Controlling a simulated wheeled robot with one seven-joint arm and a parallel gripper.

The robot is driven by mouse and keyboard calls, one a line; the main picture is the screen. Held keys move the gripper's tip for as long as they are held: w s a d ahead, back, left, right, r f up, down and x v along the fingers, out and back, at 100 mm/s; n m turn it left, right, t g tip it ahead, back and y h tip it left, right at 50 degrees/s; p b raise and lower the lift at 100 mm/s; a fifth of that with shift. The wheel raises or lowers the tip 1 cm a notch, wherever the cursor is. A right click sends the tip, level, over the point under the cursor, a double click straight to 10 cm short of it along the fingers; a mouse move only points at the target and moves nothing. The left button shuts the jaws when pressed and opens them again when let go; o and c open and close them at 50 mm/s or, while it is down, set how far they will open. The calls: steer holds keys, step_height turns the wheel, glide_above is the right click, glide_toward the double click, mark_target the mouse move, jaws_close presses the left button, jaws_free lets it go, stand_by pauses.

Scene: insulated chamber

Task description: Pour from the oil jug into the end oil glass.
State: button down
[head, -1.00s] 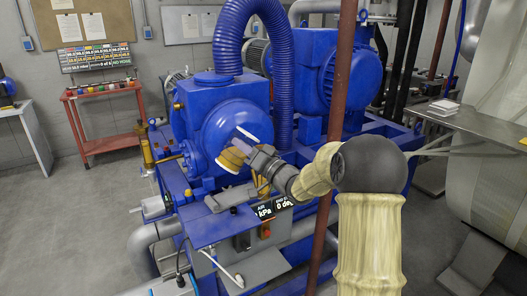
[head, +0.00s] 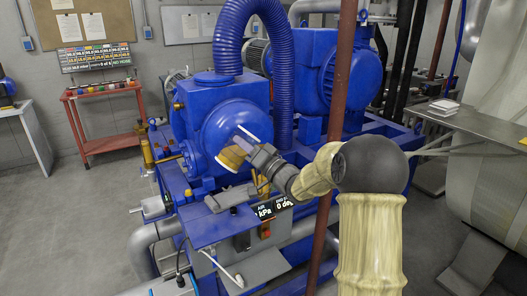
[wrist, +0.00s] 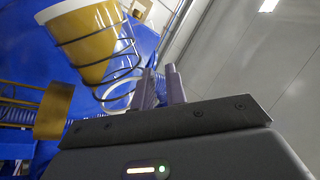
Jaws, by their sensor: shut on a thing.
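The amber oil jug (head: 231,158) is at the end of my arm, in front of the round blue pump end. In the wrist view the jug (wrist: 92,42) is a yellow vessel with a pale rim and dark wire loops, tilted well off upright. My gripper (wrist: 160,88) is shut; its grey fingers meet the wire beside the jug, and the exact contact is unclear. In the head view my gripper (head: 246,148) is small and partly merges with the jug. A brass cylinder (wrist: 55,110) shows at lower left. I cannot tell which part is the end oil glass, and no oil stream is visible.
The blue pump (head: 235,118) stands close behind the jug. A brown vertical pipe (head: 336,100) passes close by my arm. A display (head: 273,207) and a grey ledge (head: 228,197) lie below. A red cart (head: 104,120) stands far left, with open floor before it.

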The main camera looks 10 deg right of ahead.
steer(key=shift+d+r+m, duration=0.15)
steer(key=shift+r+m, duration=0.05)
steer(key=shift+m, duration=0.1)
steer(key=shift+w+d+f+m+t+h, duration=0.1)
steer(key=shift+d+m+t+h, duration=0.1)
steer(key=shift+m+t, duration=0.25)
steer(key=shift+d+f+m+t+h, duration=0.1)
steer(key=shift+m+t+h, duration=0.15)
steer(key=shift+m, duration=0.4)
stand_by(1.7)
steer(key=shift+w+d+r+m+t+h, duration=0.1)
steer(key=shift+d+r+m+t+h, duration=0.25)
steer(key=shift+m, duration=0.55)
steer(key=shift+w+d+r+m+t+h, duration=0.15)
steer(key=shift+r+m+t+h, duration=0.25)
steer(key=shift+m, duration=0.5)
stand_by(2.8)
steer(key=n, duration=0.1)
steer(key=f+n+g+y, duration=0.1)
steer(key=a+n, duration=0.1)
steer(key=shift+s+f+n+g+y, duration=0.25)
steer(key=shift+n+y, duration=0.05)
steer(key=shift+a+r+n+g+y, duration=0.1)
steer(key=shift+a+n+g+y, duration=0.15)
steer(key=shift+n, duration=0.35)
steer(key=shift+a+r+n+g+y, duration=0.15)
steer(key=shift+n+g, duration=0.1)
steer(key=shift+n, duration=0.35)
steer(key=shift+s, duration=0.15)
